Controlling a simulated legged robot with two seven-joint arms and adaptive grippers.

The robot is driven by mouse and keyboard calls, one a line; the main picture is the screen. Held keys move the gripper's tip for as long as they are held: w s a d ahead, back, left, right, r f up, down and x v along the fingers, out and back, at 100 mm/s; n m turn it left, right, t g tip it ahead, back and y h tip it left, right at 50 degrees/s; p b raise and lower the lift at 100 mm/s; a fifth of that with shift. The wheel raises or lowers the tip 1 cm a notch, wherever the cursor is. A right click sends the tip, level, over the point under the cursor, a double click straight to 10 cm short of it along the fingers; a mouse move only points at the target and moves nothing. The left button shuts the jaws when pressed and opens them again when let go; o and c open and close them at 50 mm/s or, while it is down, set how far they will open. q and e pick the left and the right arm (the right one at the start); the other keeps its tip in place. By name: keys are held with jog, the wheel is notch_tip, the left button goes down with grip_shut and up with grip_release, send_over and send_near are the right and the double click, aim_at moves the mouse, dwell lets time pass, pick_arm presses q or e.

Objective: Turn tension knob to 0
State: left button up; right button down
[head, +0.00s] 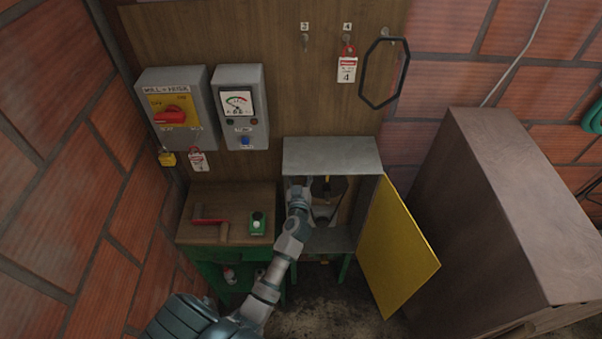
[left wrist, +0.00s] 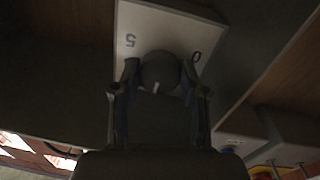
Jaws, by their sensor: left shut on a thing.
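The tension knob (left wrist: 160,70) is a dark round knob on a pale plate (left wrist: 150,30) in the left wrist view. The plate carries a "5" at the upper left of the knob and a "0" at its upper right. A small light mark shows on the knob's lower side. My left gripper (left wrist: 159,78) has one finger on each side of the knob and is shut on it. In the head view my left gripper (head: 299,187) reaches into the open grey cabinet (head: 332,157), and the knob cannot be made out there. My right gripper is not in view.
The yellow cabinet door (head: 397,247) stands open to the right. A big brown box (head: 490,200) is beyond it. A green-framed bench (head: 215,232) with small items stands left. Above it hang a red mill switch (head: 172,115) and a meter box (head: 239,105).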

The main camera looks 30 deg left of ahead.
pick_arm(q)
jog(key=shift+d+f+n+g+y+p, duration=0.1)
jog(key=shift+f+n+y+p, duration=0.15)
jog(key=shift+n, duration=4.2)
jog(key=shift+a+f+n+g+y+p, duration=0.15)
jog(key=shift+n+y+p, duration=0.25)
jog(key=shift+n, duration=4.1)
jog(key=shift+d+f+n+g+y+p, duration=0.1)
jog(key=shift+d+f+n+y+p, duration=0.15)
jog(key=shift+n, duration=4.2)
jog(key=shift+r, duration=0.1)
jog(key=o, duration=0.9)
jog(key=shift+c, duration=0.2)
jog(key=v, duration=1.2)
